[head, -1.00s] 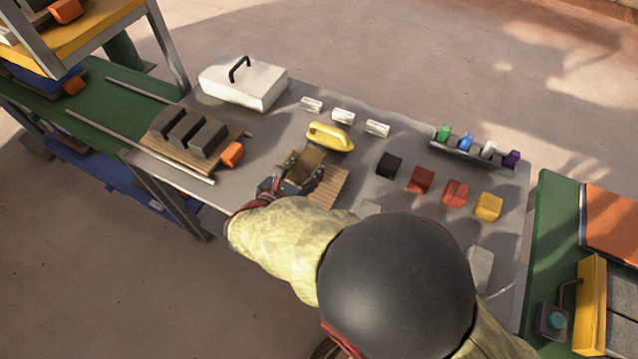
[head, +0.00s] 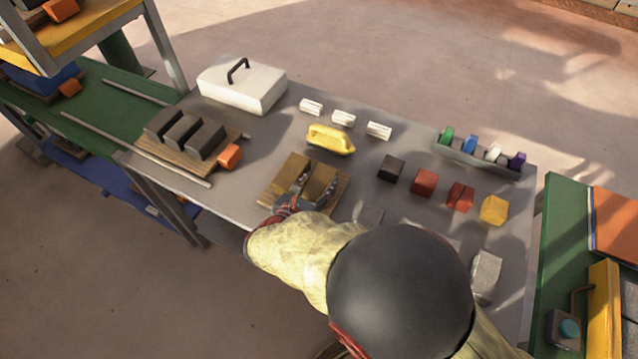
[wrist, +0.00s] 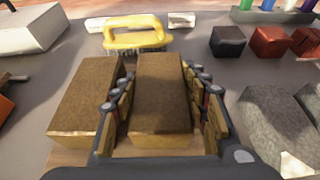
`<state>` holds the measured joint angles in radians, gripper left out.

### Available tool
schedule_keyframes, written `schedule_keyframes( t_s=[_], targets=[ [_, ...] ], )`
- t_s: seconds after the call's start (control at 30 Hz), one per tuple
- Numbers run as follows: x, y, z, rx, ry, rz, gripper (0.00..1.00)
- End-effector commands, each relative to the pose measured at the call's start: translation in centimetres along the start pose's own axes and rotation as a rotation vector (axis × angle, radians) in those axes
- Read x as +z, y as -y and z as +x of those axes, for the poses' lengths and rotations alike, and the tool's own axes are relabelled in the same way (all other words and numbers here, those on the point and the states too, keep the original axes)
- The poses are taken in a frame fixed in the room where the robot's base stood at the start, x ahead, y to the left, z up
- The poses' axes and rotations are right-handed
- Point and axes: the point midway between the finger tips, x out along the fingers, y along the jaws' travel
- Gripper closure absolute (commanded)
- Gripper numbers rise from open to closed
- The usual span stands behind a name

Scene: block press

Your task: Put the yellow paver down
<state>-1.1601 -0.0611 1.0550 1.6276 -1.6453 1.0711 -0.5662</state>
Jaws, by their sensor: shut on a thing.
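The yellow paver (wrist: 160,95), brown on top with yellowish sides, is between the fingers of my gripper (wrist: 162,110) in the wrist view. My gripper also shows in the head view (head: 308,190), shut on this paver (head: 322,180) over the right part of a wooden board (head: 270,196). A second, similar paver (wrist: 88,98) lies on the board just to the left, with a narrow gap between them; it also shows in the head view (head: 290,170). The held paver looks level and low at the board. I cannot tell whether its underside touches.
A yellow-handled brush (head: 330,138) lies behind the board. An orange block (head: 229,156) and a board with several grey blocks (head: 183,133) stand left. Black (head: 390,168), red (head: 424,182) and yellow (head: 493,210) blocks stand right. A white box (head: 242,88) is at the back.

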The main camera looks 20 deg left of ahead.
Motion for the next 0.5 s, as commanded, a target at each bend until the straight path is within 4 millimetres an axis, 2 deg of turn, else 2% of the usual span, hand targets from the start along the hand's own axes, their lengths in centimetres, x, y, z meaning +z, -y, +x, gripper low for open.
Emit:
schedule_keyframes(
  t_s=[0.17,0.2,0.3,0.5],
  targets=[
    [-0.12,-0.09,0.1,0.001,0.003,0.002,1.0],
    [-0.27,0.0,0.1,0.0,0.0,0.0,0.54],
    [-0.25,0.0,0.09,0.0,0.0,0.0,0.48],
    [-0.25,0.0,0.09,0.0,0.0,0.0,0.48]
  ],
)
